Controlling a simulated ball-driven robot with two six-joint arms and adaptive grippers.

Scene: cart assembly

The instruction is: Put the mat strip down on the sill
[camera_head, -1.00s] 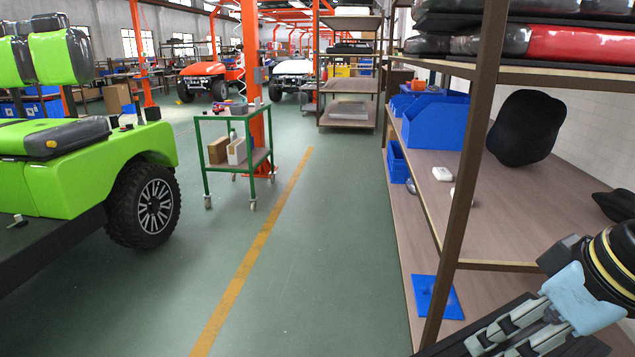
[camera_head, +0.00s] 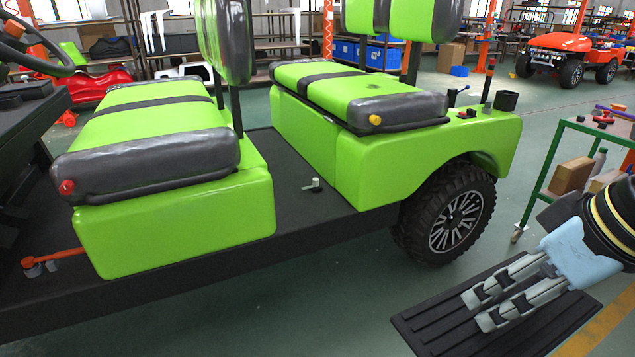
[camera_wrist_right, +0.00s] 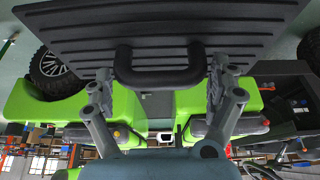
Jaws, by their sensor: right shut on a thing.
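The mat strip (camera_head: 440,325) is a black ribbed slab at the lower right of the head view. My right gripper (camera_head: 482,309) is shut on it and holds it out in front of the cart's rear wheel, apart from the cart. In the right wrist view the mat strip (camera_wrist_right: 90,30) fills the top, and its black handle (camera_wrist_right: 160,72) lies between the fingers of my right gripper (camera_wrist_right: 165,88). The sill (camera_head: 190,287) is the dark lower edge of the green cart's floor, left of the mat. My left gripper is not in view.
The green cart has two bench seats (camera_head: 150,150) and a rear wheel (camera_head: 450,215) close to the mat. A small lever fitting (camera_head: 314,185) stands on its dark floor, and an orange-handled part (camera_head: 55,257) lies farther left. A green trolley (camera_head: 558,130) with boxes stands at right.

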